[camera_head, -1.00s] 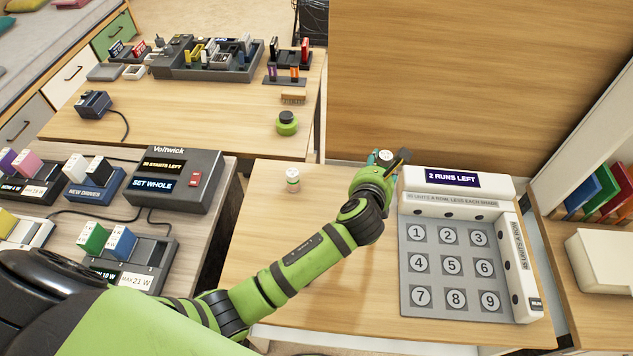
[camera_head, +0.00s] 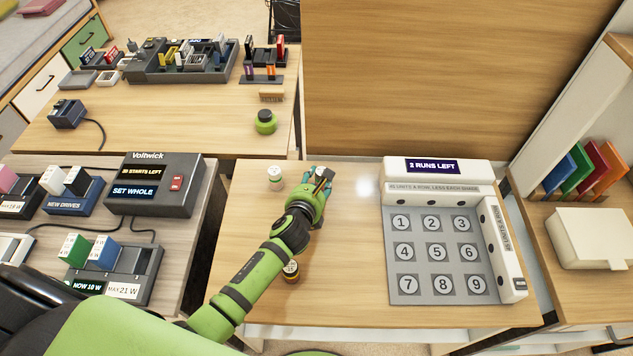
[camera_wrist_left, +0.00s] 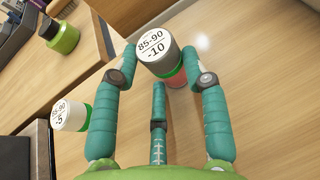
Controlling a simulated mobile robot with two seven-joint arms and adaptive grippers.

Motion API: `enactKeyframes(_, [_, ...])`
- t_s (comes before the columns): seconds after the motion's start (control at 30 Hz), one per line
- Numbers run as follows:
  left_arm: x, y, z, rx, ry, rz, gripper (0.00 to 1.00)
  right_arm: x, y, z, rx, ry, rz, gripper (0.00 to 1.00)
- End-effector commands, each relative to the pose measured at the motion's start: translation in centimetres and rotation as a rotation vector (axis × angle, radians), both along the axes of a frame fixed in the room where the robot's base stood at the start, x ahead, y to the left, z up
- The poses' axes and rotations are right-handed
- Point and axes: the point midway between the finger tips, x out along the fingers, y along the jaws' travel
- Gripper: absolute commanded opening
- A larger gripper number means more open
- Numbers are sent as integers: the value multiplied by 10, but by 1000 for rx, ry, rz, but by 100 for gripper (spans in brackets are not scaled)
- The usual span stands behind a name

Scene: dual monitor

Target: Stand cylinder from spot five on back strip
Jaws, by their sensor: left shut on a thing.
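My left gripper (camera_head: 319,181) is over the left part of the light wooden table, left of the numbered board. In the left wrist view its fingers are shut on a grey cylinder (camera_wrist_left: 160,50) with a green band, a red lower part and a white top reading "85-90 -10". The board (camera_head: 395,290) has spots one to nine. Spot five (camera_head: 437,252) shows its number and nothing stands on it. The back strip (camera_head: 388,188) runs behind the top row, with dark round holes and no cylinder on it. My right gripper is out of view.
A white cylinder (camera_head: 275,174) with a green band stands just left of my gripper; its top reads "85-90 -5" in the left wrist view (camera_wrist_left: 72,115). Another cylinder (camera_head: 292,276) stands beside my forearm. A display (camera_head: 432,167) reads "2 RUNS LEFT".

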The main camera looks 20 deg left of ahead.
Motion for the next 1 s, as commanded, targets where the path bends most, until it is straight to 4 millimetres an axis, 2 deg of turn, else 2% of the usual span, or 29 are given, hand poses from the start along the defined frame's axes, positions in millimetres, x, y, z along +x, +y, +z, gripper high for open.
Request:
enactKeyframes(0.27, [0,0,-3,1,0,0,15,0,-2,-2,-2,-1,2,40])
enactKeyframes(0.3, [0,0,-3,1,0,0,53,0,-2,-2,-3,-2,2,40])
enactKeyframes(0.33, [0,0,-2,0,0,0,55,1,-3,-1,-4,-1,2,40])
enactKeyframes(0.7, [0,0,4,-1,0,0,55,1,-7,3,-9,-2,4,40])
enactKeyframes(0.87, [-21,-1,9,2,2,-2,55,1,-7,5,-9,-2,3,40])
enactKeyframes(1.0, [-49,-2,21,1,2,-2,55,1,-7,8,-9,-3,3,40])
